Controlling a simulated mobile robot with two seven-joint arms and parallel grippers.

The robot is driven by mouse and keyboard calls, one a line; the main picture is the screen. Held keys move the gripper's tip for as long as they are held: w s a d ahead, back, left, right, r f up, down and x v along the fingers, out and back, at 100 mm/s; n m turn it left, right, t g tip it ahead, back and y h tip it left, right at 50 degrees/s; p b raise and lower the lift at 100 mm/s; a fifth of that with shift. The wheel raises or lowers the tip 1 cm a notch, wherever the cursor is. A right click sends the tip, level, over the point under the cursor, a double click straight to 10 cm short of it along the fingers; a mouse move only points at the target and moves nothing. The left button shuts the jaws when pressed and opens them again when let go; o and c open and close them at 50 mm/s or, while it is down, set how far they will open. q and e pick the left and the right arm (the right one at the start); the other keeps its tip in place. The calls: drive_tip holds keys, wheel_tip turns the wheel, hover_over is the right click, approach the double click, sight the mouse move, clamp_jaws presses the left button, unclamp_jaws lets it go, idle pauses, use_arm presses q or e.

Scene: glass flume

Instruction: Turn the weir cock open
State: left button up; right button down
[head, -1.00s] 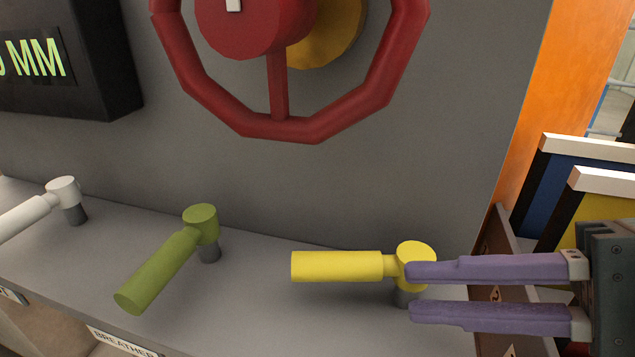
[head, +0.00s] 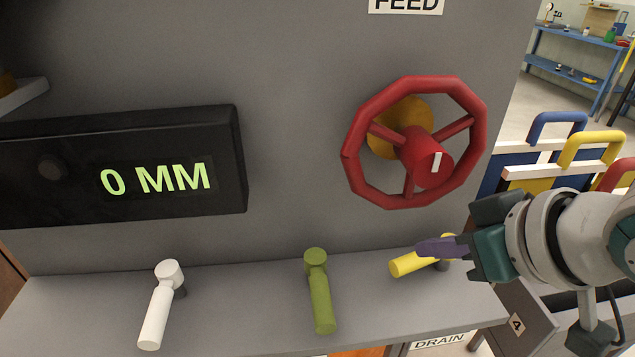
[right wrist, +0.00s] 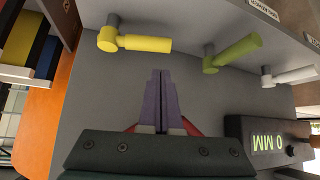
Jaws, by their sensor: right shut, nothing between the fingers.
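Three cocks with lever handles stand on a grey ledge (head: 235,300). The white one (head: 155,317) is at left and the green one (head: 320,298) is in the middle, both pointing out from the wall. The yellow one (head: 410,263) is at right, its lever pointing left, nearly along the ledge. I cannot read which is the weir cock. My right gripper (head: 425,247) is shut and empty; its purple fingers partly cover the yellow pivot. In the right wrist view, the shut fingertips (right wrist: 161,72) are apart from the yellow lever (right wrist: 145,44). My left gripper is not in view.
A red handwheel (head: 428,158) sticks out from the wall under a FEED label (head: 405,5). A black display (head: 120,165) reads 0 MM. A DRAIN label (head: 440,340) shows at the ledge's front right. Blue and yellow framed panels stand at right.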

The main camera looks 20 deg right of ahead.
sight(405, 260)
drive_tip(key=b+x, duration=0.1)
drive_tip(key=x, duration=0.5)
drive_tip(key=shift+w+f, duration=0.1)
drive_tip(key=shift+f, duration=0.1)
drive_tip(key=shift+b+x, duration=0.35)
drive_tip(key=shift+x, duration=0.45)
drive_tip(key=shift+r, duration=0.1)
